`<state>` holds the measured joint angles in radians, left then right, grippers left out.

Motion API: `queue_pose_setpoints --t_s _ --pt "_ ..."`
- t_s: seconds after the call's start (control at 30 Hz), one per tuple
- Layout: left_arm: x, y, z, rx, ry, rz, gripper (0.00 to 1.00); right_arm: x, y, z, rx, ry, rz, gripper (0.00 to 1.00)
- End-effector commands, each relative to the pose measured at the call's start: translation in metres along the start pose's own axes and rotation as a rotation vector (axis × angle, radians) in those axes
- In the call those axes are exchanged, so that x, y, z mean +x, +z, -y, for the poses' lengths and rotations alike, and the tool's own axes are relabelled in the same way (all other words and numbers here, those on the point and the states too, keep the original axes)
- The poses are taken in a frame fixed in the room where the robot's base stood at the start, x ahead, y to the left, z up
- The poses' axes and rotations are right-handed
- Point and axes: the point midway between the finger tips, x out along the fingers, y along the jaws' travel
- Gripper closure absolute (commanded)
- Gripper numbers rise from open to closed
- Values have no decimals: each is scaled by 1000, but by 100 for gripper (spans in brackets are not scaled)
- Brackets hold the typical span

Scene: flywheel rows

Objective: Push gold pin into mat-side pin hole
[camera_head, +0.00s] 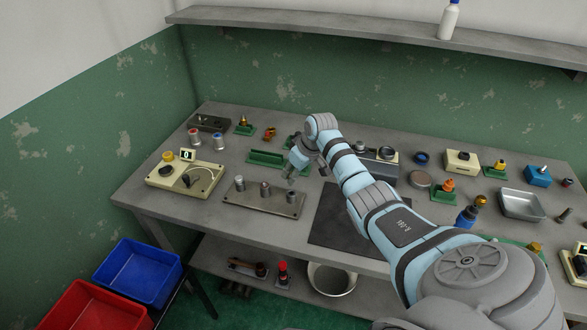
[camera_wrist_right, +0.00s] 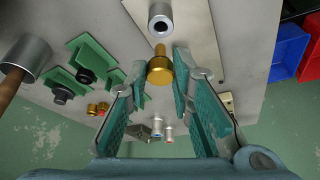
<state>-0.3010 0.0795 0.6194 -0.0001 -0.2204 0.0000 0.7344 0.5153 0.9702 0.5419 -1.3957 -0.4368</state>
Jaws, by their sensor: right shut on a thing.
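My right gripper (camera_head: 291,173) is over the grey plate (camera_head: 240,199), close to the mat-side end. In the right wrist view, the right gripper (camera_wrist_right: 160,78) is shut on the gold pin (camera_wrist_right: 160,70). The pin's narrow shank points at a silver cylinder with a dark hole (camera_wrist_right: 160,20), and a small gap seems to show between them. The plate carries several silver cylinders, and the one nearest the mat (camera_head: 290,198) stands just below the gripper. The dark mat (camera_head: 335,228) lies right of the plate. The pin is too small to make out in the head view. My left gripper is not in view.
A cream box with a dial (camera_head: 185,180) stands left of the plate. A green tray (camera_head: 266,159) and small parts lie behind it. Right of my arm are a silver tray (camera_head: 521,205) and a blue box (camera_head: 538,176). Blue (camera_head: 137,270) and red bins stand on the floor.

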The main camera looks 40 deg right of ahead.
Motion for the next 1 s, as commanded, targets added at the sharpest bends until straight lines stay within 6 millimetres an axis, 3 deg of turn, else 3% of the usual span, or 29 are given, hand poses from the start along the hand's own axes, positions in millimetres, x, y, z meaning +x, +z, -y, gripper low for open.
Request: queue_pose_setpoints --t_s 0.03,0.23,1.0 --pt "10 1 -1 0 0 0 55 10 4 0 0 0 0 100" --pt "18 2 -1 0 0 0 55 24 10 0 -1 0 -1 100" --pt "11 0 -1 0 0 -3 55 22 9 0 0 0 0 100"
